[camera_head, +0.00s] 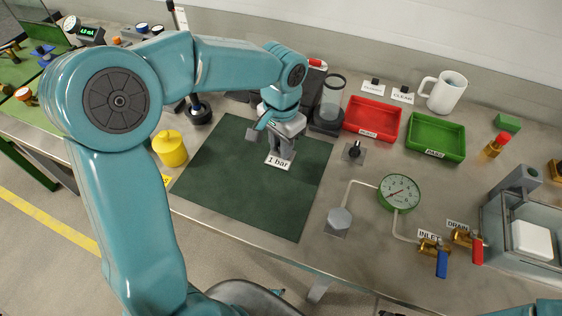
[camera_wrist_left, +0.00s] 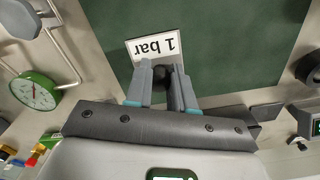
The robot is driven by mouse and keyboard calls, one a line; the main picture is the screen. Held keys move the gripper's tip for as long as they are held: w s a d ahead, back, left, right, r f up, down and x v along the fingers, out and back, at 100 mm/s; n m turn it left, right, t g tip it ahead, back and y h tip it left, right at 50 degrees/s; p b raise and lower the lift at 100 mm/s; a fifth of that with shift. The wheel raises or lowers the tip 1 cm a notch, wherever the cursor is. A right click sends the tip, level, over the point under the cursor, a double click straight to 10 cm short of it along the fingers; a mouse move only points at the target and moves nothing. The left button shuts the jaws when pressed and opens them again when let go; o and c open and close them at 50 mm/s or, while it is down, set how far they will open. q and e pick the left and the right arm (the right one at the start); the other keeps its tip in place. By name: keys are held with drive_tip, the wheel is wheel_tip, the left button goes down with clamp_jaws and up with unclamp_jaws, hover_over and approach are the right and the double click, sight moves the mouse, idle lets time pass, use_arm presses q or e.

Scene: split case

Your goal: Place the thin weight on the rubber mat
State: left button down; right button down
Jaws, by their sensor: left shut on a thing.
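The dark green rubber mat (camera_head: 245,200) lies flat on the bench; it also fills much of the left wrist view (camera_wrist_left: 225,50). My left gripper (camera_head: 283,152) points down over the mat's upper right part. In the left wrist view its fingers (camera_wrist_left: 166,76) are shut on a dark piece (camera_wrist_left: 176,88), which I take to be the thin weight; the fingers hide most of it. A white "1 bar" label (camera_head: 278,163) shows right at the fingertips. I cannot tell whether the held thing touches the mat. My right gripper is out of view.
A clear cylinder (camera_head: 332,96) and red (camera_head: 372,119) and green (camera_head: 436,137) trays stand behind to the right. A pressure gauge (camera_head: 399,192) with pipes is right of the mat. The mat's front part is clear.

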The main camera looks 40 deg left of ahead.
use_arm(q)
wheel_tip(320, 180, down, 2)
drive_tip(key=shift+s+f, duration=0.15)
drive_tip(key=shift+f, duration=2.25)
drive_tip(key=shift+f, duration=0.1)
drive_tip(key=c, duration=1)
unclamp_jaws()
drive_tip(key=shift+o, duration=0.2)
